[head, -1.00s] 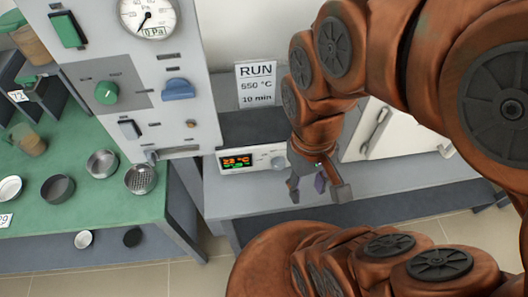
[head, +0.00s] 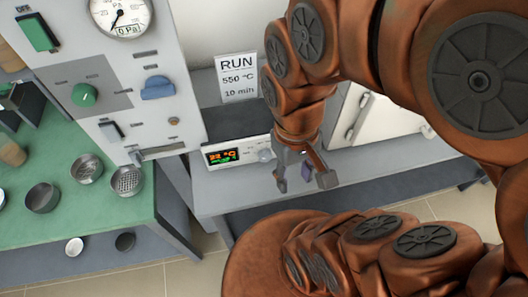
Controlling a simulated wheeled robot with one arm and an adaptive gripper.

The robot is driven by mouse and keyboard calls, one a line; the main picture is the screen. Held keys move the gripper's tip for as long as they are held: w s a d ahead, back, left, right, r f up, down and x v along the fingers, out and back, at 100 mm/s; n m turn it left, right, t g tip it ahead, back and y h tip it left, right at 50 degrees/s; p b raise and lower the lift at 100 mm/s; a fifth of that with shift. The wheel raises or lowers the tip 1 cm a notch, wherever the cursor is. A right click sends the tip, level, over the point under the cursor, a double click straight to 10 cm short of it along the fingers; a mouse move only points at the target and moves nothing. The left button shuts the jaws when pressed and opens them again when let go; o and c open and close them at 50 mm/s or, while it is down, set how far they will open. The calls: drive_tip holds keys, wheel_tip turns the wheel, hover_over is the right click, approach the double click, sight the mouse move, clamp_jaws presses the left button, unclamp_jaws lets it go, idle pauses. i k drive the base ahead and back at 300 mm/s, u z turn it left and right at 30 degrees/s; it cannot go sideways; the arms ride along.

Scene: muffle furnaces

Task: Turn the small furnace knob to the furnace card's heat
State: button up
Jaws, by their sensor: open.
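The furnace card (head: 238,79) stands behind the furnace panel and reads RUN, 550 °C, 10 min. The small furnace has a white front panel (head: 240,150) with a lit display (head: 222,156) in orange and green; its digits are hard to read. The small round knob (head: 265,155) is on the panel right of the display, partly beside my gripper. My gripper (head: 303,185) is open and empty, pointing down in front of the panel, just right of the knob. I cannot tell its exact distance from the knob. My arm hides the panel's right part.
A large grey cabinet at left carries a gauge (head: 121,14), a green knob (head: 84,95) and a blue knob (head: 157,88). The green table (head: 110,212) holds several metal bowls. The grey bench (head: 225,194) is bare in front of the furnace. A white door with a handle (head: 357,117) is at right.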

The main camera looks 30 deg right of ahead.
sight(265, 155)
drive_tip(key=z, duration=2.55)
drive_tip(key=k, duration=1.8)
drive_tip(key=u, duration=1.7)
